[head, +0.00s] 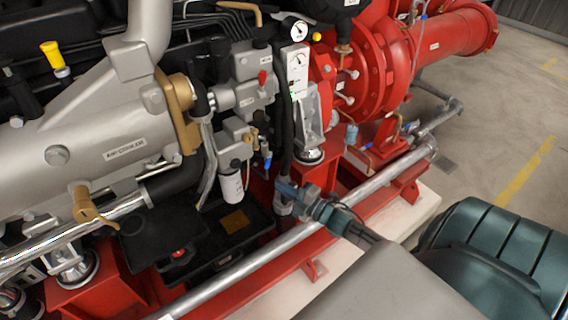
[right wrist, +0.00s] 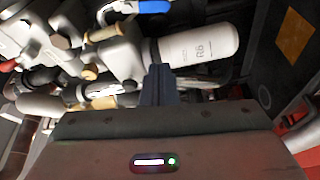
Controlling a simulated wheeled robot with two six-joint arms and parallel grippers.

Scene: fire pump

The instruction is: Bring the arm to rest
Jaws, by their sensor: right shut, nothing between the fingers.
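My right arm comes in from the lower right of the head view. Its gripper (head: 283,197) is in front of the fire pump's engine, above the long silver pipe (head: 270,252) along the red base frame. In the right wrist view the fingers of my right gripper (right wrist: 158,72) are together, with nothing between them. They point toward a white filter canister (right wrist: 200,57); I cannot tell whether they touch anything. The canister also shows in the head view (head: 231,188), left of the gripper. My left gripper is out of view.
A black battery tray (head: 250,222) lies low behind the silver pipe. The red pump housing (head: 380,70) stands at the upper right. Open grey floor (head: 500,120) with yellow lines lies to the right.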

